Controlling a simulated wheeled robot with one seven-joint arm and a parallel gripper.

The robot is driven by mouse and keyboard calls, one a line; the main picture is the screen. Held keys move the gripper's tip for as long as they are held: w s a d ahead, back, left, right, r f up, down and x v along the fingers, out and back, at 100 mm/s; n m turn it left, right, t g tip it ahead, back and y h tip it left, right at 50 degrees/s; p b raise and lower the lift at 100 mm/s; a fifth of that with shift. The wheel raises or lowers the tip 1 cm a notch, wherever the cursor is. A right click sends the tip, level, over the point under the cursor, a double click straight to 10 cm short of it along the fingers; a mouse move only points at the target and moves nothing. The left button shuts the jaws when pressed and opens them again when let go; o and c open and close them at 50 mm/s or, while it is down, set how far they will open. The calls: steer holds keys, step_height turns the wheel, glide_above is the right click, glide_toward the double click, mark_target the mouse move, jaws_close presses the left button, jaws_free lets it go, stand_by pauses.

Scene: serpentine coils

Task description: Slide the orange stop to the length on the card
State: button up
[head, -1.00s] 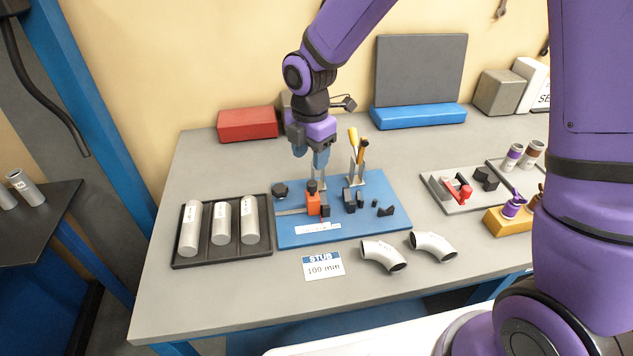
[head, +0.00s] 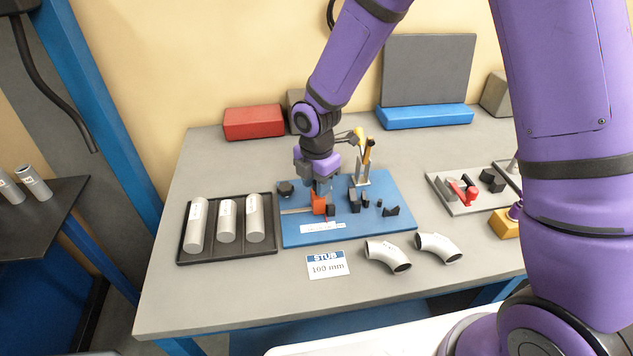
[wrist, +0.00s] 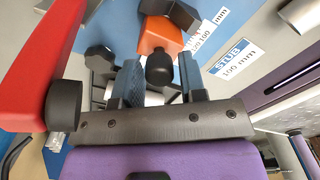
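The orange stop (head: 319,203) sits on the rail of the blue cutting board (head: 300,236). In the wrist view the orange stop (wrist: 160,38) has a black knob (wrist: 160,69) pointing toward my gripper. My gripper (head: 322,183) is just above the stop in the head view. In the wrist view my gripper (wrist: 160,78) has its two blue fingers apart, one on each side of the knob, with gaps visible. The card (head: 326,264) lies in front of the board and reads "STUB 100 mm".
A dark tray (head: 185,258) with three grey pipes stands left of the board. Two pipe elbows (head: 386,254) lie at the front right. Black blocks (head: 355,200) and an upright holder with yellow-handled tools (head: 362,172) stand on the board, close right of my gripper.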

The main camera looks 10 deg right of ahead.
jaws_close()
steer(key=shift+a, duration=0.1)
steer(key=shift+o, duration=1.7)
jaws_free()
step_height(320, 180, up, 11)
steer(key=shift+f, duration=0.1)
